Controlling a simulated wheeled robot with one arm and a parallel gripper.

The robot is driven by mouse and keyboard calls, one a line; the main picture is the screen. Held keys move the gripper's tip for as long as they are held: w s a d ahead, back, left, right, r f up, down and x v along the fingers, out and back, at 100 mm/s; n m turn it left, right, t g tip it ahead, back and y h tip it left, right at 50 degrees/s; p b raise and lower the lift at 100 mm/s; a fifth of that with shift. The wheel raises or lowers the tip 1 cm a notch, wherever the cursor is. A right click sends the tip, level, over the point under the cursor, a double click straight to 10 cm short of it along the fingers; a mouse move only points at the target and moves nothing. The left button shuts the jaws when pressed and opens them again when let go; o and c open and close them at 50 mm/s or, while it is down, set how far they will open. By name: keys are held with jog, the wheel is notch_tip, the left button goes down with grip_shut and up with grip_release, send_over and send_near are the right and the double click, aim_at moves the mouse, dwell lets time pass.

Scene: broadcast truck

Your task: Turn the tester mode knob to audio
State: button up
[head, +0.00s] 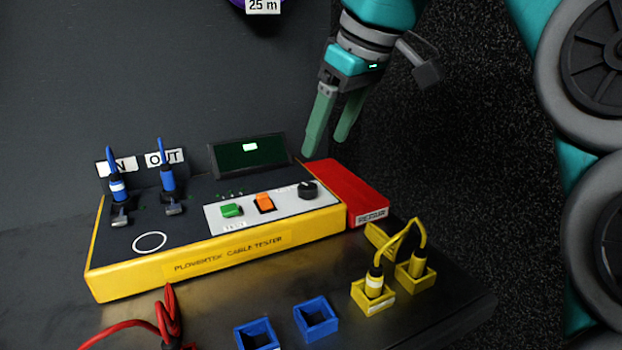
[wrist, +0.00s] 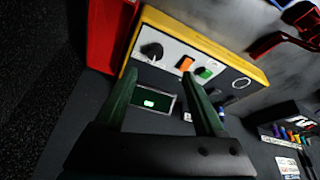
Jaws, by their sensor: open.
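The yellow and black cable tester (head: 215,255) sits on the bench against the wall. Its black round mode knob (head: 308,190) is at the right end of the pale control panel, and it also shows in the wrist view (wrist: 152,51). The knob's setting and its labels are too small to read. My gripper (head: 327,147) is open and empty, above and behind the knob, apart from it. In the wrist view the two green fingers (wrist: 160,82) stand apart, with the tester's small screen (wrist: 154,101) between them and the knob beyond.
An orange rocker switch (head: 264,202) and a green button (head: 231,210) share the panel. A red repair bin (head: 345,190) adjoins the tester's right side. Blue plugs (head: 167,180) stand in the tester's left. Yellow plugs (head: 375,282) and empty blue holders (head: 316,317) are in front.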

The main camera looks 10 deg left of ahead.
aim_at(308, 186)
jog(key=shift+w+a+f+m, duration=0.35)
jog(key=shift+w+a+f, duration=0.25)
jog(key=shift+f, duration=1)
jog(key=shift+w+a+f+m, duration=0.3)
jog(key=shift+w+a+f, duration=0.25)
jog(key=shift+f, duration=1.1)
jog(key=shift+w+a+f+m, duration=0.4)
jog(key=shift+w+f, duration=0.3)
jog(key=shift+f, duration=0.9)
jog(key=shift+c, duration=0.2)
grip_shut()
